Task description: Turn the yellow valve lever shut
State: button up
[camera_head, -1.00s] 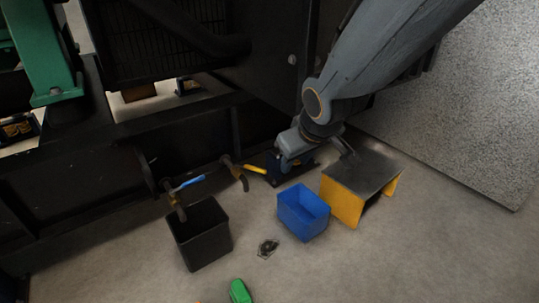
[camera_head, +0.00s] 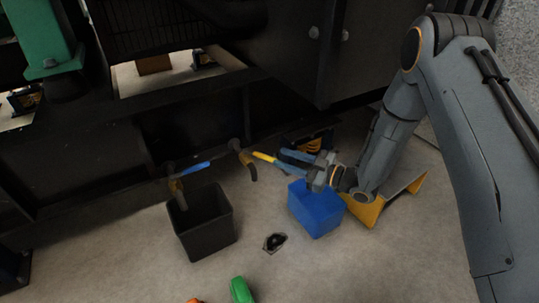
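The yellow valve lever (camera_head: 263,157) sticks out to the right from a brass valve and spout (camera_head: 246,163) on the dark genset frame. My gripper (camera_head: 279,160) comes in from the right, level with the lever. Its two blue-grey fingers look spread apart, with the lever's free end at or between their tips. Whether they touch the lever cannot be told.
A blue-handled valve (camera_head: 194,167) sits to the left, above a black bin (camera_head: 207,232). A blue bin (camera_head: 318,212) stands under my gripper, beside a yellow-sided stand (camera_head: 366,212). A dark spot (camera_head: 275,242) and a green object (camera_head: 241,290) are on the floor.

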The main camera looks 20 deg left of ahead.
aim_at(259, 155)
jog(key=shift+y, duration=0.4)
jog(key=shift+w+a+f+b, duration=0.25)
jog(key=shift+a+f+b, duration=0.2)
jog(key=shift+a+b, duration=0.6)
jog(key=shift+w+a+f+b, duration=0.25)
jog(key=shift+a+f+b, duration=0.35)
jog(key=shift+a, duration=0.7)
jog(key=shift+w+a+f+b, duration=0.25)
jog(key=shift+a+f+b, duration=0.1)
jog(key=shift+a+b, duration=0.75)
jog(key=shift+a, duration=0.1)
jog(key=shift+c, duration=0.4)
grip_shut()
